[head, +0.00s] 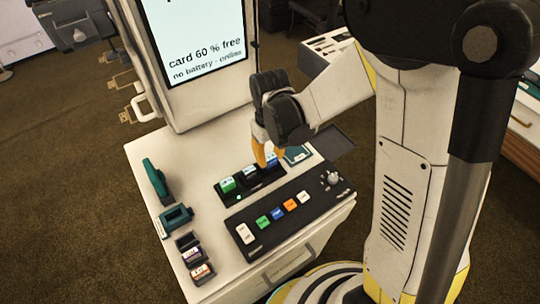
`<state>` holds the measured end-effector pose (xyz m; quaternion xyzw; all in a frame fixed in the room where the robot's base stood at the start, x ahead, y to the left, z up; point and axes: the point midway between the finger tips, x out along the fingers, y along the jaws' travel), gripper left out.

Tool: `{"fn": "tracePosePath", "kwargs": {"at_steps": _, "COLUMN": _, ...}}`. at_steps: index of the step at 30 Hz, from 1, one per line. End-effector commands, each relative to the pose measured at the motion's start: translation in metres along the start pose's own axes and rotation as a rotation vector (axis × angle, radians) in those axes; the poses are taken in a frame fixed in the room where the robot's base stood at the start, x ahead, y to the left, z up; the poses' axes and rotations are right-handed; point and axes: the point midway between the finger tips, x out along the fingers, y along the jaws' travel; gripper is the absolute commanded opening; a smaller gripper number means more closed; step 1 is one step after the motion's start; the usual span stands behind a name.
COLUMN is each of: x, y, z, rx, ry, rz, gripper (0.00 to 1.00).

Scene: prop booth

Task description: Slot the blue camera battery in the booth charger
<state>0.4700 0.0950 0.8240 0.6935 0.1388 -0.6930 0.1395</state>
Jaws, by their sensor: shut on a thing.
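The black booth charger (258,187) sits on the white counter. The blue camera battery (271,161) is at the charger's right end. My gripper (270,156) is over that end, with its orange fingers pointing down and shut on the blue battery. The fingers partly hide the battery. I cannot tell whether it is seated in the bay or held just above it.
A black button panel (290,212) with coloured keys lies in front of the charger. Teal items (175,220) and small labelled dark blocks (192,255) lie at the left. A teal card-like item (297,155) lies right of the charger.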

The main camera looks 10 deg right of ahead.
Motion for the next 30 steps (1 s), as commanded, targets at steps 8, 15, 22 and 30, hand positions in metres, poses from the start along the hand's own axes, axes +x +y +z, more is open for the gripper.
{"fn": "tracePosePath", "kwargs": {"at_steps": 8, "x": 0.005, "y": 0.0, "z": 0.0, "rx": 0.0, "ry": 0.0, "rz": 0.0, "gripper": 0.0}}
{"fn": "tracePosePath", "kwargs": {"at_steps": 15, "x": 0.0048, "y": 0.0, "z": 0.0, "rx": 0.0, "ry": 0.0, "rz": 0.0, "gripper": 0.39}}
{"fn": "tracePosePath", "kwargs": {"at_steps": 22, "x": 0.0048, "y": 0.0, "z": 0.0, "rx": 0.0, "ry": 0.0, "rz": 0.0, "gripper": 0.55}}
{"fn": "tracePosePath", "kwargs": {"at_steps": 30, "x": -0.0013, "y": 0.0, "z": 0.0001, "rx": 0.0, "ry": 0.0, "rz": 0.0, "gripper": 0.55}}
